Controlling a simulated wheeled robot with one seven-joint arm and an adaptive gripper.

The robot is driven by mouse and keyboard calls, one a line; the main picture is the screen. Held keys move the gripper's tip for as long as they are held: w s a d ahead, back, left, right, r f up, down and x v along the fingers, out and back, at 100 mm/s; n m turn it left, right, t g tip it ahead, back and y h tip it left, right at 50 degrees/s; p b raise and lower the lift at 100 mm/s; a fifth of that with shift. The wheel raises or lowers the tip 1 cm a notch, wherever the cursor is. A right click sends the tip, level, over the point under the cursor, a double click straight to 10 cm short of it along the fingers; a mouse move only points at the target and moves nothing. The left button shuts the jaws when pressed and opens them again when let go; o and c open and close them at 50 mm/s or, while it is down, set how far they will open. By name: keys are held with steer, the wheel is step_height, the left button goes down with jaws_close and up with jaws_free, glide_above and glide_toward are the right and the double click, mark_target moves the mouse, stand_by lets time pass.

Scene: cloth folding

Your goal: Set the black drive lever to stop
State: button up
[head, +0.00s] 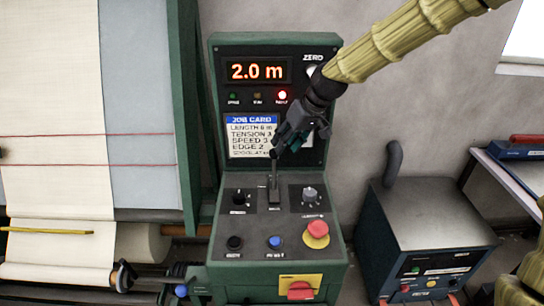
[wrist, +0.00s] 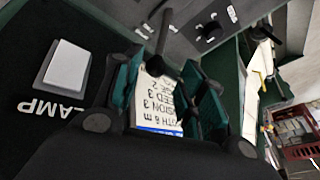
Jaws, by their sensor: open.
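The black drive lever (head: 274,186) stands roughly upright in its slot plate, in the middle of the green console's sloping panel. Its round knob is at the top. My gripper (head: 286,143) reaches down from the upper right, with its fingertips close to the knob. In the wrist view, the lever (wrist: 162,36) comes in from the top, and its knob lies between the tips of my open, teal-padded gripper fingers (wrist: 160,68). I cannot tell whether a finger touches it. The lever's position markings are too small to read.
The console display (head: 257,71) reads 2.0 m, with a red lamp (head: 282,95) lit below. A job card (head: 250,137) is behind my gripper. Two knobs flank the lever; a blue button (head: 274,242) and red mushroom button (head: 317,228) are nearer. A cloth roll (head: 142,243) is left.

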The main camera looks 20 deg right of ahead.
mark_target(275, 159)
steer(key=x, duration=0.3)
steer(key=w+p+x, duration=0.1)
steer(key=x, duration=0.3)
steer(key=shift+w+d+f, duration=0.1)
steer(key=shift+w+f, duration=0.05)
steer(key=shift+w, duration=0.2)
steer(key=shift+s+f+p, duration=0.1)
steer(key=shift+f+p, duration=0.1)
steer(key=shift+p, duration=0.2)
steer(key=shift+s+a, duration=0.3)
steer(key=shift+s, duration=0.5)
steer(key=shift+w+a+f, duration=0.1)
steer(key=shift+w+f, duration=0.75)
steer(key=shift+w, duration=0.1)
steer(key=shift+s+r, duration=0.35)
steer(key=shift+s, duration=0.1)
steer(key=shift+c, duration=1)
steer(key=shift+s, duration=0.1)
steer(key=c, duration=0.3)
jaws_close()
